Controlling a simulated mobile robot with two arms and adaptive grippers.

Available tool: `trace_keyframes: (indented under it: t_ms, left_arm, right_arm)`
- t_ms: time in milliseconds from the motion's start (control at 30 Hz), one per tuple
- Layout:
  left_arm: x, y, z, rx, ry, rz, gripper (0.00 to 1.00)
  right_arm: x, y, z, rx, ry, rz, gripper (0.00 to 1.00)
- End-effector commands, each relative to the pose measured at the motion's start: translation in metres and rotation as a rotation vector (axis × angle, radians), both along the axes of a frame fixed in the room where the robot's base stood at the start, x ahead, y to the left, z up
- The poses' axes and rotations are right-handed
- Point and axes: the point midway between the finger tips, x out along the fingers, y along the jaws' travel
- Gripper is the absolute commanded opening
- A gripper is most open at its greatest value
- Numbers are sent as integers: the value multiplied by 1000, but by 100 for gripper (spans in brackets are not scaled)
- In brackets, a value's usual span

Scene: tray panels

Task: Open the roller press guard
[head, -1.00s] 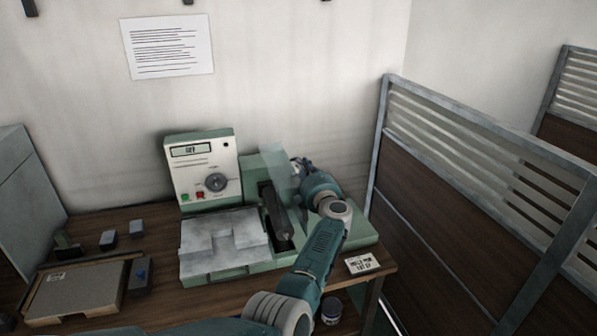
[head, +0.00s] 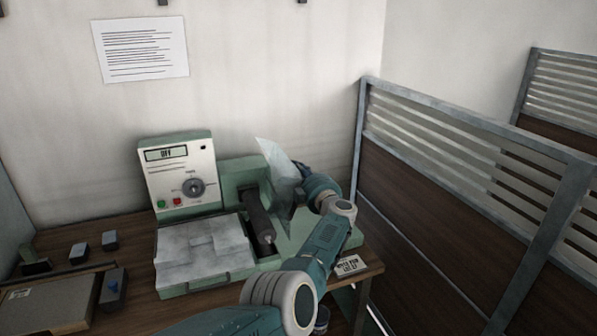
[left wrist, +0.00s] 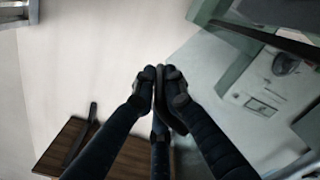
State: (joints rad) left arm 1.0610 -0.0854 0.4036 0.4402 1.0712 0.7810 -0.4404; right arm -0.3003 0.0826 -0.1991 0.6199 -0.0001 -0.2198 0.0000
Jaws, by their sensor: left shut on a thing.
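The roller press (head: 205,215) is a green machine on the wooden bench, with a control panel (head: 180,172) whose display seems to read OFF. Its dark roller (head: 259,218) is exposed in the bed. The guard (head: 280,170) is a clear, pale panel standing tilted up at the right of the roller. My left gripper (left wrist: 160,75) has its fingers closed together in the left wrist view, at the guard; in the head view my wrist hides the fingertips, and the exact grip spot is hidden. The right gripper is in neither view.
A pale metal feed plate (head: 200,250) lies left of the roller. Small blocks (head: 80,250) and a tray (head: 45,305) sit on the bench at left. A label card (head: 348,265) lies at the right edge. A partition (head: 450,200) stands close at right.

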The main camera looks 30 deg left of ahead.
Motion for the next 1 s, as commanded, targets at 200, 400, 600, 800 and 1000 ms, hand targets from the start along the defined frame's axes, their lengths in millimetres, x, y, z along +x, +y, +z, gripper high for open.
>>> trace_keyframes:
  t_ms: [200, 400, 600, 800, 1000]
  left_arm:
    - [1, -4, -4, -3, 4, -10, 0]
    - [1, -3, -4, -4, 3, -7, 28]
    - [0, -1, -3, -3, 2, -4, 28]
    - [1, -2, 7, -5, -2, -2, 28]
    - [2, -3, 46, -4, -10, -4, 28]
  right_arm:
    - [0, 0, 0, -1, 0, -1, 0]
    - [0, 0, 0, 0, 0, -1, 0]
    - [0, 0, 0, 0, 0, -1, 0]
    - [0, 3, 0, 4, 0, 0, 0]
    - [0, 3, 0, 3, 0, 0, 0]
